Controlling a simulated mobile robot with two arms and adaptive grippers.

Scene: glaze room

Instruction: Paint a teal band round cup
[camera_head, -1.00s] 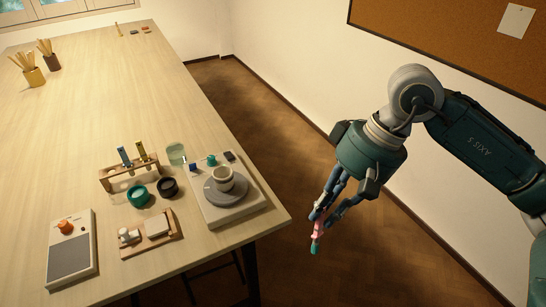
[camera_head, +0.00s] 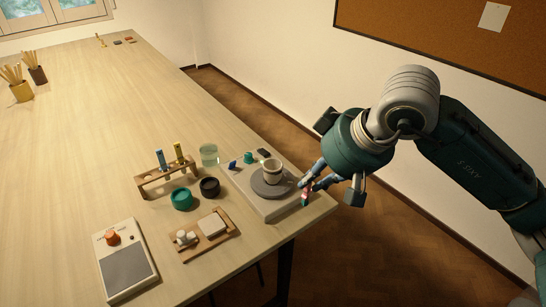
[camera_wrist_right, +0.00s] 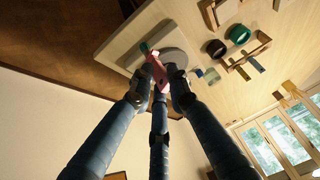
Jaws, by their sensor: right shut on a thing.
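The cup (camera_head: 272,168), pale with a darker inside, stands upright on the round grey wheel (camera_head: 272,188) of a pale turntable base at the table's right corner. My right gripper (camera_head: 308,187) is just right of the wheel, apart from the cup. It is shut on a pink brush-like tool (camera_head: 305,197), which also shows in the right wrist view (camera_wrist_right: 158,72) with a teal tip (camera_wrist_right: 144,48). The grey wheel shows beyond the tool there (camera_wrist_right: 174,57); I cannot make out the cup. A teal pot (camera_head: 181,200) stands left of the turntable. My left gripper is out of view.
A black pot (camera_head: 210,188), a glass jar (camera_head: 209,154) and a wooden rack with tubes (camera_head: 165,180) stand left of the turntable. A wooden tray (camera_head: 203,247) and a panel with an orange knob (camera_head: 128,272) lie nearer. The far table is mostly clear.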

